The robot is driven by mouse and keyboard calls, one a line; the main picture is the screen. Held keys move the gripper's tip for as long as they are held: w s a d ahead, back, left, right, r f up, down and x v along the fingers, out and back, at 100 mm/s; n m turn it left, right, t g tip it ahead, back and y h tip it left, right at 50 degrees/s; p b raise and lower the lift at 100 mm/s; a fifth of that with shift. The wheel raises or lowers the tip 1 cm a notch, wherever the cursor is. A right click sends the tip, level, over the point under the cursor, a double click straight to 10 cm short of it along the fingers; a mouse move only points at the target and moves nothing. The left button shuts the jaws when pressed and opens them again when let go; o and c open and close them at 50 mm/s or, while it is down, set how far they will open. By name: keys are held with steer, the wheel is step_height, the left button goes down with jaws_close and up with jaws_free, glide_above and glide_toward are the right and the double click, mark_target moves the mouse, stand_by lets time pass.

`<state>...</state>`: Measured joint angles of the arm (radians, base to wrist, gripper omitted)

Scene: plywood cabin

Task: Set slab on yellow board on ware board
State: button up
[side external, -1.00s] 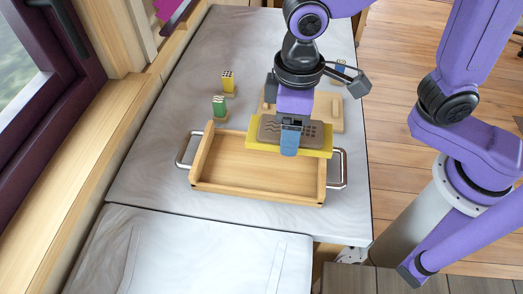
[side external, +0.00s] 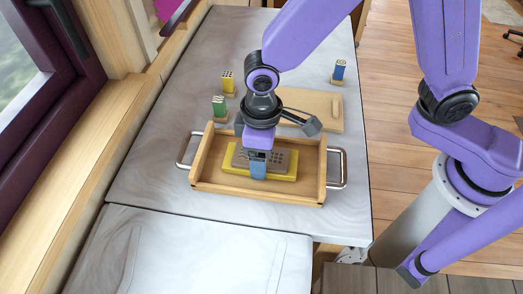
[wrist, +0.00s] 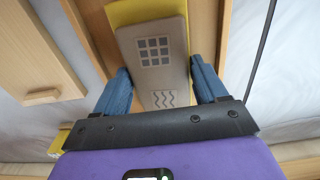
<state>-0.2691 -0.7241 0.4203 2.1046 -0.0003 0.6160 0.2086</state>
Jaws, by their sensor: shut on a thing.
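The yellow board (side external: 283,178) is inside the wooden tray with metal handles (side external: 203,160), with the grey-brown slab (side external: 280,158) flat on top of it. My gripper (side external: 258,170) is above the tray, pointing down, and shut across the yellow board, with a blue finger at its front edge. In the wrist view the slab (wrist: 155,55), marked with a grid of squares and wavy lines, lies between my blue fingers (wrist: 160,88); a yellow end (wrist: 130,12) shows beyond it. I cannot tell whether the yellow board touches the tray floor. No label shows which piece is the ware board.
A flat light wooden board (side external: 318,112) with a small batten lies behind the tray. Green (side external: 219,107), yellow (side external: 228,80) and blue (side external: 340,69) blocks stand on small bases around the back. The grey table front (side external: 190,250) is clear.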

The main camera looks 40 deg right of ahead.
steer(key=shift+f, duration=0.15)
steer(key=o, duration=1.4)
step_height(320, 180, up, 12)
steer(key=shift+r, duration=0.2)
steer(key=s+d+n, duration=0.1)
steer(key=s+d, duration=0.3)
steer(key=d, duration=0.4)
steer(key=s+d+f+n, duration=0.1)
steer(key=s+d, duration=0.4)
steer(key=d, duration=0.3)
steer(key=s+d+f+n, duration=0.1)
steer(key=s+d, duration=0.4)
steer(key=d, duration=0.4)
steer(key=shift+f+n, duration=0.15)
steer(key=shift+n, duration=0.15)
